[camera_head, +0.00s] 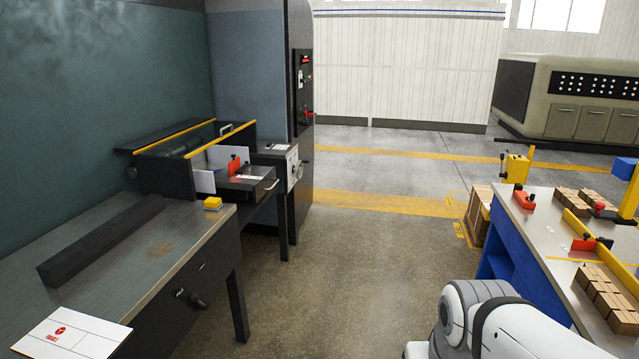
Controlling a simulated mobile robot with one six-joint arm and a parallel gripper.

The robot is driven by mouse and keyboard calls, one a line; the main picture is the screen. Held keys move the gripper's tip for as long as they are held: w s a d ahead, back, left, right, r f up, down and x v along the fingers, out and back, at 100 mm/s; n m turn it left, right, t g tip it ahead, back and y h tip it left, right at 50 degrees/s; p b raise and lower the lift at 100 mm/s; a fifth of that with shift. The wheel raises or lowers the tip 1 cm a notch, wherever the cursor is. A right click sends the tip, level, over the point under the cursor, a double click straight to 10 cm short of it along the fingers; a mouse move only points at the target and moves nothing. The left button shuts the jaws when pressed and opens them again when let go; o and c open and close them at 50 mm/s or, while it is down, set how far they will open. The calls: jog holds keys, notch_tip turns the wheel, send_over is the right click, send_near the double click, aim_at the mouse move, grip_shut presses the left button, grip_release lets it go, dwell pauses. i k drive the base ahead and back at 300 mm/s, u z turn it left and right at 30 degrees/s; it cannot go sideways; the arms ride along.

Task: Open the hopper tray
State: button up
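A dark machine with a hopper-like tray unit (165,178) stands at the back left, against the teal wall. Its upper part has yellow-edged rims and a clear panel with a small pale handle (225,129). In front of it is a dark tray (262,190) with a metal handle on its right side, a red-orange clamp (235,165) and white sheets. I cannot tell for sure which part is the hopper tray. The white arm link at the bottom right is mine; my gripper is out of view.

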aim_at(258, 181)
jog(key=u, duration=0.4)
jog(key=i, duration=3.6)
jog(key=z, duration=0.05)
